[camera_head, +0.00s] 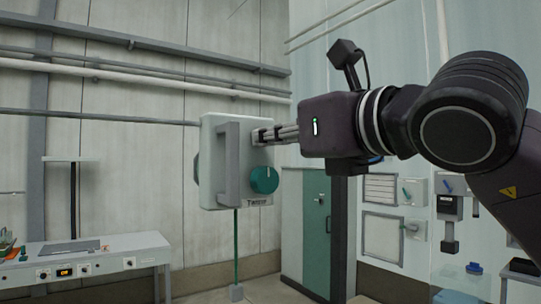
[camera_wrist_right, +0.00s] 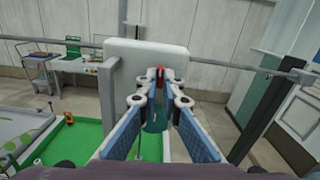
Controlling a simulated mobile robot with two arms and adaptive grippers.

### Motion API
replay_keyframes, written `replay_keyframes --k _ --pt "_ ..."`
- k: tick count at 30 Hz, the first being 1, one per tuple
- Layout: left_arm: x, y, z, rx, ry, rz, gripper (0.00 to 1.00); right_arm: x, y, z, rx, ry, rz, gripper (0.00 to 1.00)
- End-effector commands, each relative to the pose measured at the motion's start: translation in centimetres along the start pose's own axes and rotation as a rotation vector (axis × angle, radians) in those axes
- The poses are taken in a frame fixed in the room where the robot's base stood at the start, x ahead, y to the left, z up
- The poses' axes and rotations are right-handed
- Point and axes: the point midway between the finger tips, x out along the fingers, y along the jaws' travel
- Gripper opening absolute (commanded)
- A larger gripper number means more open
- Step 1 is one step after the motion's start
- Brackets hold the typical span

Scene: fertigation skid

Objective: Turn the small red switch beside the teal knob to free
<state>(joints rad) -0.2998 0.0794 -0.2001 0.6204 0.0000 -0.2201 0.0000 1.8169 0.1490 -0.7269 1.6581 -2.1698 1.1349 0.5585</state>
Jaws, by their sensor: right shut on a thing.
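A pale grey box (camera_head: 222,140) with a grey upright bar on its front carries the teal knob (camera_head: 264,180) on its right face, above a small label. My right gripper (camera_head: 258,137) reaches in from the right and its fingertips are at that face, just above the knob. In the right wrist view the fingers (camera_wrist_right: 161,82) are shut on the small red switch (camera_wrist_right: 160,71), of which only a thin red strip shows. The teal knob (camera_wrist_right: 152,122) shows partly between the fingers. The switch is hidden in the head view. My left gripper is not in view.
A white bench (camera_head: 95,254) with a small display stands at the lower left. A teal door (camera_head: 316,228) and wall-mounted devices (camera_head: 414,191) are behind my right arm. In the right wrist view a green tray (camera_wrist_right: 88,146) lies below.

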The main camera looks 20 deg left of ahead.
Motion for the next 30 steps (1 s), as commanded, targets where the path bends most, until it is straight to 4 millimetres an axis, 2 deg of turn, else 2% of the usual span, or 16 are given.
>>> replay_keyframes --k 3,15,21,30 --pt "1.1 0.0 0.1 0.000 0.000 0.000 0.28 0.0 -0.1 -0.2 -0.113 -0.001 -0.003 0.00" --pt "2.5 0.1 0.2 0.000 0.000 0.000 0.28 0.0 -0.1 0.0 -0.468 -0.002 -0.003 0.00" --pt "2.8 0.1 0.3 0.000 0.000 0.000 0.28 -0.1 0.0 0.1 -0.596 -0.002 -0.001 0.00" --pt "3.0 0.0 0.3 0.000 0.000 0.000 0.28 0.0 0.0 0.1 -0.697 -0.002 -0.001 0.00"
